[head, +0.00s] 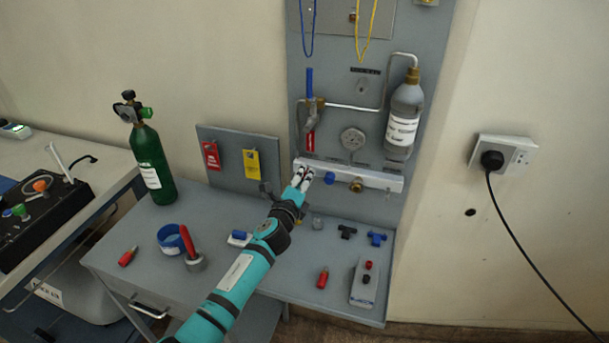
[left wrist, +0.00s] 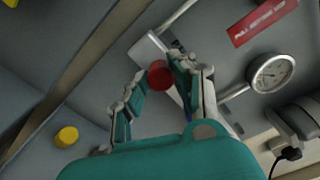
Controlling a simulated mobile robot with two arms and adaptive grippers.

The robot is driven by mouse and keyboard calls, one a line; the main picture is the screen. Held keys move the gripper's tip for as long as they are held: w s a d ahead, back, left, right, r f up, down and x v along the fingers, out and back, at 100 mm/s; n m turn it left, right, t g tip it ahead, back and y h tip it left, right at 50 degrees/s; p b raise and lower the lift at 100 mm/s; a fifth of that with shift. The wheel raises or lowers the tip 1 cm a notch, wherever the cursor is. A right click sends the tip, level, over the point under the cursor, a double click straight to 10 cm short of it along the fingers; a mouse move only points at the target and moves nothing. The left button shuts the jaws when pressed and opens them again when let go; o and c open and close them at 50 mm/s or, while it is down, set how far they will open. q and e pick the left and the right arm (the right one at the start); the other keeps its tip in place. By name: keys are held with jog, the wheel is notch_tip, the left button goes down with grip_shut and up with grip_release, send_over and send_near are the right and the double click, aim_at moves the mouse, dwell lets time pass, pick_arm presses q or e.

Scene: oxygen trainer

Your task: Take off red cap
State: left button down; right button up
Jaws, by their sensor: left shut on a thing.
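The red cap (left wrist: 160,74) shows in the left wrist view between the fingertips of my left gripper (left wrist: 157,84). The cap is in front of the white manifold bar (left wrist: 150,48); whether it is still seated on the bar cannot be told. In the head view my left gripper (head: 303,178) is at the left end of the white bar (head: 384,180) and hides the cap. The gripper is shut on the cap. A blue knob (head: 329,178) and a brass fitting (head: 356,185) sit along the bar to the right. My right gripper is not in view.
A grey bottle (head: 404,118) and a round gauge (head: 353,139) are on the panel above the bar. A green cylinder (head: 150,160) stands on the left of the table. Red and blue parts, a blue ring (head: 171,239) and a grey block (head: 364,287) lie on the tabletop.

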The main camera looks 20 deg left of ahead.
pick_arm(q)
jog(key=shift+r, duration=0.1)
jog(key=shift+r+n, duration=0.1)
jog(key=shift+n, duration=3.5)
jog(key=n+p, duration=0.1)
jog(key=n, duration=0.5)
jog(key=shift+n, duration=0.4)
